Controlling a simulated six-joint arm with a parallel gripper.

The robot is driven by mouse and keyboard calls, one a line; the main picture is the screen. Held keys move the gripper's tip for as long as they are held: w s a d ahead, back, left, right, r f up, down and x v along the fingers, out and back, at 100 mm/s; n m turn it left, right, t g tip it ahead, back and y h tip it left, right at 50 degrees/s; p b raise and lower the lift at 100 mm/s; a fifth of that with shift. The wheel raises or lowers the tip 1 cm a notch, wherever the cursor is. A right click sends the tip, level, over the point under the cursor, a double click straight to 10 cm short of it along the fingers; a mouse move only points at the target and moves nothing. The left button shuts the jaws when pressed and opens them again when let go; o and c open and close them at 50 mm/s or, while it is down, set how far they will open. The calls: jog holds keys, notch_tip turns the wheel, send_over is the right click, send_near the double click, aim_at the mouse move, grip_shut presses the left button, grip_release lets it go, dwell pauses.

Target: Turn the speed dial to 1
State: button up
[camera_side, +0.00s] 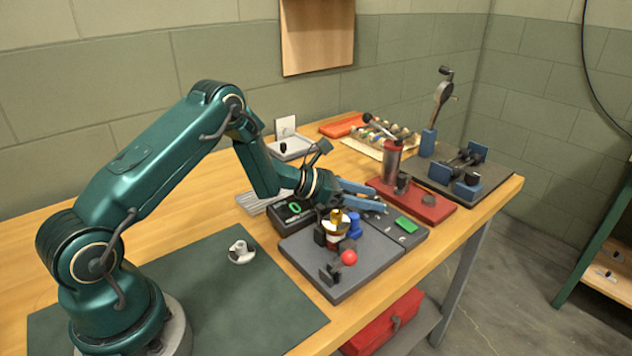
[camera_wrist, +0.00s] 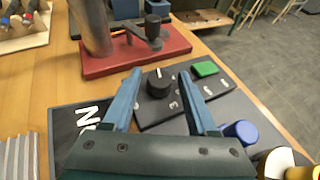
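The speed dial (camera_wrist: 158,85) is a black round knob with a white line on its top, pointing up in the wrist view. It sits on a dark panel (camera_wrist: 188,118) with small white marks, too blurred to read surely. My gripper (camera_wrist: 160,72) is open, with one blue finger on each side of the knob in that view and gaps to both. I cannot tell whether the fingertips are down at knob height. In the side view my gripper (camera_side: 381,199) reaches over the panel (camera_side: 410,236), and the fingers hide most of the dial.
A green button (camera_wrist: 204,69) is right of the dial. A red-based stand (camera_side: 425,197) with a metal cylinder is just beyond. A display (camera_side: 292,211) shows a green 0. A grey plate (camera_side: 340,280) carries a red ball (camera_side: 349,257) and blue part near my wrist.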

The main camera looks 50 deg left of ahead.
grip_shut()
jog(key=shift+w+a+h, duration=0.1)
jog(key=shift+h, duration=0.2)
jog(key=shift+r+m+g+h, duration=0.1)
jog(key=shift+m+g+h, duration=0.2)
jog(key=shift+m+h, duration=0.3)
jog(key=shift+w+r+m+g+h, duration=0.1)
jog(key=shift+w+m+g+h, duration=0.05)
jog(key=shift+m+g+h, duration=0.6)
jog(key=shift+w+m+g+h, duration=0.1)
jog(key=shift+m+g+h, duration=0.45)
jog(key=shift+m, duration=0.4)
jog(key=shift+a, duration=0.1)
jog(key=shift+m+g+h, duration=0.3)
jog(key=shift+m+g, duration=0.2)
jog(key=shift+s, duration=0.1)
jog(key=shift+o, duration=1.8)
grip_release()
